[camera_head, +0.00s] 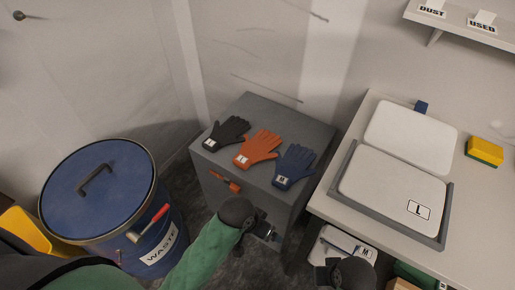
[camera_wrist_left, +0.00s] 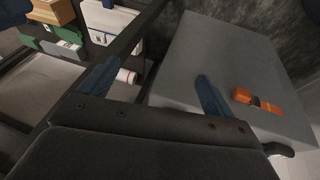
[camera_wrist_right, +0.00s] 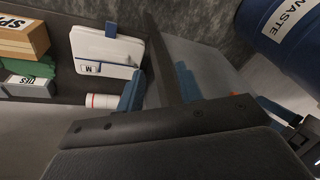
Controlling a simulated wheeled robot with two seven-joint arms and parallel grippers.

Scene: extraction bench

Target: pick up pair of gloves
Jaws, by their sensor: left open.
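Three gloves lie side by side, apart, on the grey cabinet top (camera_head: 262,106): a black glove (camera_head: 227,133), an orange glove (camera_head: 258,148) and a blue glove (camera_head: 294,166). Each has a small white label at its cuff. My left gripper (camera_head: 266,234) is in front of the cabinet, below the gloves. In the left wrist view, its blue-tipped fingers (camera_wrist_left: 155,86) are apart and empty, facing the cabinet front. My right gripper (camera_wrist_right: 160,88) is at the bottom of the head view, by the bench's front edge; its fingers are apart with nothing held.
A blue waste drum (camera_head: 100,190) stands left of the cabinet, with a red-handled tool on its side. An orange item (camera_wrist_left: 268,102) is on the cabinet's front. Boxes (camera_wrist_right: 22,40) sit under the bench.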

